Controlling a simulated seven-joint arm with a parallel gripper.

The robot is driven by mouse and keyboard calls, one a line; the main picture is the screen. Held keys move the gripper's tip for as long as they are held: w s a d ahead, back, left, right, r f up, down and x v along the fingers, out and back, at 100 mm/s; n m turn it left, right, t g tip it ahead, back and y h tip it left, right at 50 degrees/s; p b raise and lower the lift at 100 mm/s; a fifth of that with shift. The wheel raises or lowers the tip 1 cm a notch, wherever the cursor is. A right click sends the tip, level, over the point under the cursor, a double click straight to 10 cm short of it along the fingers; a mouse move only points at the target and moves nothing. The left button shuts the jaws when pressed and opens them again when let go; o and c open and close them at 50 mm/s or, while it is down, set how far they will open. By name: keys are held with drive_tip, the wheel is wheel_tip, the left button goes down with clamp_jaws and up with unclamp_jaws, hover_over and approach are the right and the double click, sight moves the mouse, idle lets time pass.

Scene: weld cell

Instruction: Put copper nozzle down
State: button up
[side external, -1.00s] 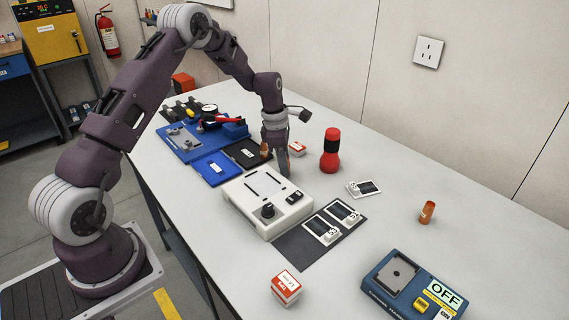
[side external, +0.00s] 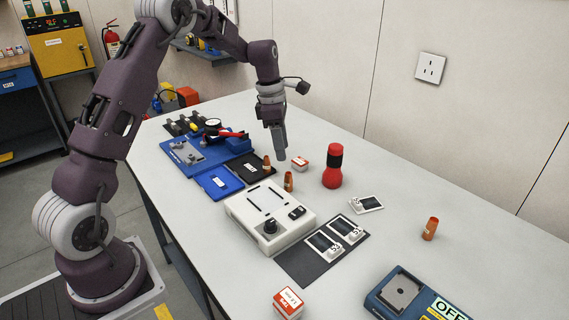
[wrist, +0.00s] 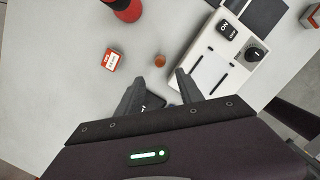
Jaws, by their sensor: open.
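Several copper nozzles show in the side view. One copper nozzle (side external: 288,181) stands upright on the table between the white device and the black tray. Another nozzle (side external: 266,163) stands at the black tray (side external: 243,170). My gripper (side external: 281,157) is above the table, behind the first two nozzles in the picture. In the wrist view my gripper (wrist: 157,90) has its fingers wide apart with nothing between them. A single nozzle (wrist: 159,61) shows beyond the fingertips, seen from above.
The white device (side external: 268,215) stands in front, beside a dark mat (side external: 295,266) with cards. A red-white box (side external: 301,164) and a red-black bottle (side external: 333,167) are close to my gripper. The blue tray (side external: 218,182) is at left. The table at right is mostly clear.

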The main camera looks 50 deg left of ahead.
drive_tip(key=s+d+r+m+t+y, duration=0.1)
drive_tip(key=s+d+r+m, duration=0.5)
drive_tip(key=s+r+m, duration=0.15)
drive_tip(key=s+d+r+m+t, duration=0.1)
drive_tip(key=s+d+r+m, duration=0.55)
drive_tip(key=s+r, duration=0.2)
drive_tip(key=s+d+m+t, duration=0.1)
drive_tip(key=s+m, duration=0.5)
drive_tip(key=s, duration=0.2)
drive_tip(key=s+d+f+m+t, duration=0.1)
drive_tip(key=s+d+m, duration=0.1)
drive_tip(key=s+m, duration=0.5)
drive_tip(key=shift+s+d+f, duration=0.2)
drive_tip(key=shift+s+d, duration=0.05)
drive_tip(key=shift+s, duration=0.3)
drive_tip(key=shift+o, duration=0.4)
